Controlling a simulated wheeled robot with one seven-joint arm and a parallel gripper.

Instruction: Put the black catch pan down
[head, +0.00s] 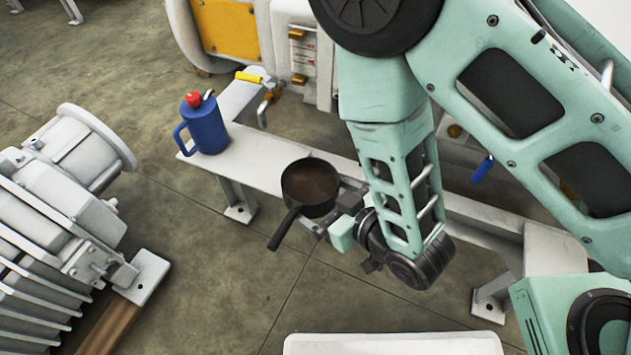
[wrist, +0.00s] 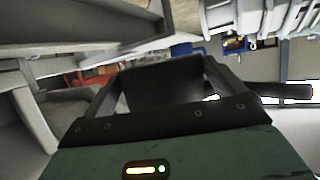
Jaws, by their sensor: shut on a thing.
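The black catch pan (head: 311,184) is round with dark brown inside and has a long black handle that points down and left in the head view. It is over the front edge of the white bench (head: 258,169); I cannot tell whether it touches it. My gripper (head: 344,199) comes from the right and is shut on the pan's right side. In the wrist view the pan's dark wall (wrist: 160,84) sits between the fingers of my gripper (wrist: 158,92), and its handle shows at the right. The pan's underside is hidden.
A blue jug (head: 206,127) with a red cap stands on the bench, left of the pan. A large white ribbed machine (head: 50,220) stands on the floor at left. A white machine (head: 305,60) stands behind the bench.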

